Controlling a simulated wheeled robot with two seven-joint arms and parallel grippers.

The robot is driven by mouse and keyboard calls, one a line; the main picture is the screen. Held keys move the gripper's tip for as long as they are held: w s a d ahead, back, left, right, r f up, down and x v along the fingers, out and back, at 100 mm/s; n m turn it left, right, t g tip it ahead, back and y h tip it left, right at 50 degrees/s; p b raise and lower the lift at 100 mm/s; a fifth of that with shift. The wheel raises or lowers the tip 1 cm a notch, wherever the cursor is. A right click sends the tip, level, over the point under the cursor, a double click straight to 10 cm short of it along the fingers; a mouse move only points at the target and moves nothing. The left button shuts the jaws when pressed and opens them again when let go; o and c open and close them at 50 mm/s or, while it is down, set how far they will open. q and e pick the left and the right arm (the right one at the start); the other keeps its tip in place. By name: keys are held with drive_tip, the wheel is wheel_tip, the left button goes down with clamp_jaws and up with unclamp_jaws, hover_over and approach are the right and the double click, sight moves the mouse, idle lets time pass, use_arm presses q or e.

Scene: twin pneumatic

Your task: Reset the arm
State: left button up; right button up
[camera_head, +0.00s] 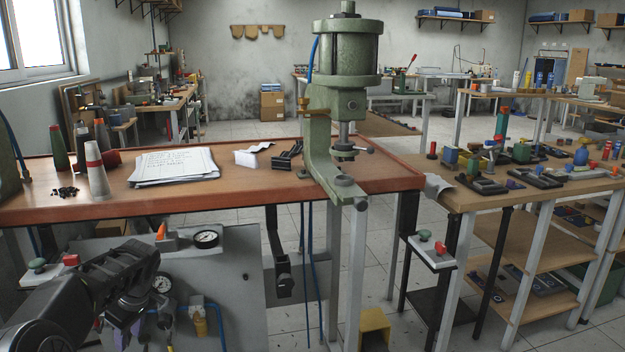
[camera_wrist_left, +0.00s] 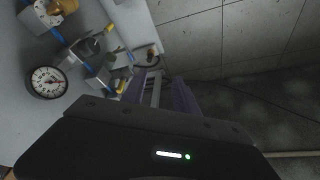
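My left gripper (camera_head: 132,280) is at the lower left of the head view, in front of the grey panel under the workbench and beside its gauges. In the left wrist view, the two dark fingers (camera_wrist_left: 163,92) stand apart with a gap between them, and I see nothing held. The tips are dim against the panel and floor. My right arm and gripper are in neither view. The green pneumatic press (camera_head: 345,100) stands upright at the right end of the red-edged workbench (camera_head: 240,200), away from my left gripper.
A small stand (camera_head: 432,256) with green and red buttons is right of the press. Papers (camera_head: 174,167) and cones (camera_head: 96,172) lie on the bench. A parts-laden table (camera_head: 530,185) is at right.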

use_arm(q)
drive_tip(key=w+d+f+m+t+h, duration=0.4)
drive_tip(key=d+f+m, duration=0.5)
drive_tip(key=d+f, duration=0.5)
drive_tip(key=s+d+f+m+g+h, duration=0.1)
drive_tip(key=s+d+f+m+h, duration=0.1)
drive_tip(key=s+d+f, duration=0.65)
drive_tip(key=s+d+f+m+h, duration=0.2)
drive_tip(key=s+d+f, duration=0.4)
drive_tip(key=s+d, duration=0.45)
drive_tip(key=s+d+f+g, duration=0.2)
drive_tip(key=s+d, duration=0.1)
drive_tip(key=s, duration=0.5)
drive_tip(key=s+d+f+g, duration=0.1)
drive_tip(key=s+d, duration=0.1)
drive_tip(key=s, duration=0.5)
wheel_tip(320, 180, up, 23)
drive_tip(key=s+d+p, duration=0.1)
drive_tip(key=p, duration=2.2)
drive_tip(key=shift+h, duration=0.3)
